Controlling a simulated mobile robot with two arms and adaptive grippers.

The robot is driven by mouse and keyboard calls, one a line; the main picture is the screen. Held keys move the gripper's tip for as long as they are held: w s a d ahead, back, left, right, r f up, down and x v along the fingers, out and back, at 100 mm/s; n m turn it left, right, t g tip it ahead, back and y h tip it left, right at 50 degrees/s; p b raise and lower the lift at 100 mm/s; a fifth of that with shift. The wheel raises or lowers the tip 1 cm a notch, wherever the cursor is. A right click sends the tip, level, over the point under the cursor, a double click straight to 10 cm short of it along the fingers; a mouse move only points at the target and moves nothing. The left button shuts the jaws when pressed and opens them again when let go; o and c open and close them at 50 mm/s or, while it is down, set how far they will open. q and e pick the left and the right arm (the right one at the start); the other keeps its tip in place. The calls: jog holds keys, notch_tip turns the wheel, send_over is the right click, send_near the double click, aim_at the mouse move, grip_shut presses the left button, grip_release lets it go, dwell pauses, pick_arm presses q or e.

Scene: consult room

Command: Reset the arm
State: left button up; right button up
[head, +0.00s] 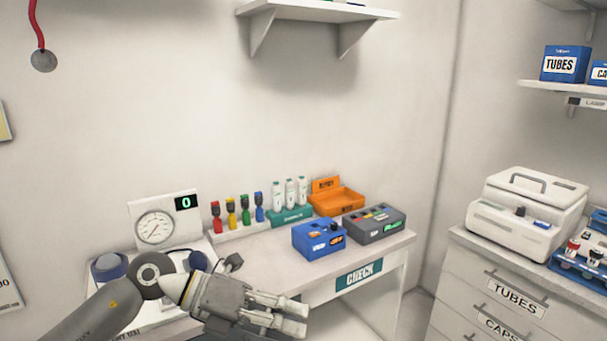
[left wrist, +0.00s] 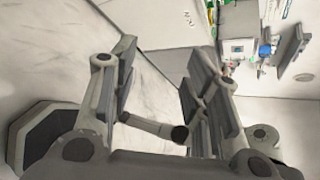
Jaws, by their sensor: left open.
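My left arm comes in from the lower left in the head view. Its gripper (head: 290,316) is over the front edge of the white table (head: 268,258) and points right. In the left wrist view the two fingers of the left gripper (left wrist: 160,88) stand apart with nothing between them, so it is open and empty. Pale wall and floor surfaces and part of the room show beyond the fingers. My right gripper is not in view.
On the table are a dial gauge (head: 156,228), coloured small bottles (head: 231,212), white bottles (head: 290,193), an orange bin (head: 338,202), a blue box (head: 319,240) and a grey box (head: 375,223). A drawer cabinet (head: 475,300) with a white machine (head: 527,214) stands right.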

pick_arm(q)
notch_tip(320, 180, up, 9)
jog(key=d+n+t+h, duration=0.2)
jog(key=n+t+h, duration=0.5)
jog(key=n+t, duration=0.35)
jog(key=w+a+f+n+t+y, duration=0.4)
jog(key=a+f+n+t+y, duration=0.6)
jog(key=n+y, duration=0.85)
jog(key=s+a+f+n+g+y, duration=0.1)
jog(key=s+a+f+n+g, duration=0.3)
jog(key=a+f+n+g, duration=0.45)
jog(key=s+a+f+n+g, duration=0.1)
jog(key=s+f+g, duration=0.4)
jog(key=s+f, duration=0.55)
jog(key=s+f+n+g, duration=0.1)
jog(key=s+f+g, duration=0.3)
jog(key=s+f, duration=0.7)
jog(key=s+f+g, duration=0.1)
jog(key=s+f, duration=0.1)
jog(key=f, duration=1)
jog(key=s+f, duration=0.2)
jog(key=f, duration=0.9)
jog(key=s+a+f+g, duration=0.1)
jog(key=s+a+f, duration=0.2)
jog(key=s+f, duration=1.3)
